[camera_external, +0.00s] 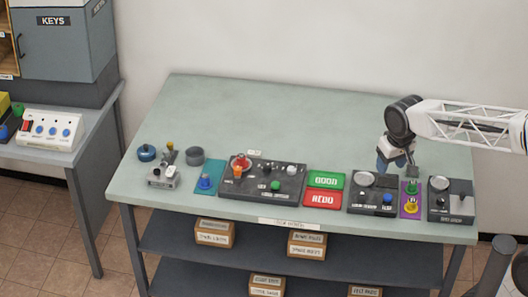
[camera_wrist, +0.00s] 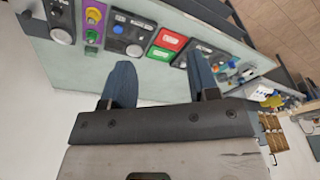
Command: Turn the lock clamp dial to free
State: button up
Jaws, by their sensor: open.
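My gripper (camera_external: 393,166) is above the right part of the workbench, behind a dark panel (camera_external: 356,207) that carries a round light dial (camera_external: 364,179) and a blue button (camera_external: 388,198). In the wrist view my gripper (camera_wrist: 162,78) has its two blue fingers wide apart, with nothing between them. A second dark panel with a black block-like part and a round knob (camera_external: 438,183) stands at the far right. The small lettering is too blurred to tell which control is the lock clamp dial. The gripper appears apart from all the controls.
A purple plate (camera_external: 411,205) with green and yellow knobs sits between the two dark panels. Green GOOD (camera_external: 326,180) and red REDO (camera_external: 322,198) plates lie left of them. A wider control panel (camera_external: 262,180) is farther left. The bench's back half (camera_external: 270,115) is clear.

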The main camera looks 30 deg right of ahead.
jog(key=w+a+m, duration=0.1)
jog(key=w+a, duration=0.2)
jog(key=w, duration=1.2)
jog(key=m+g, duration=0.2)
jog(key=m, duration=0.3)
send_over(238, 168)
notch_tip(238, 168, down, 23)
jog(key=shift+d+r, duration=0.1)
jog(key=shift+r, duration=0.05)
jog(key=shift+f, duration=0.2)
jog(key=shift+f, duration=3.85)
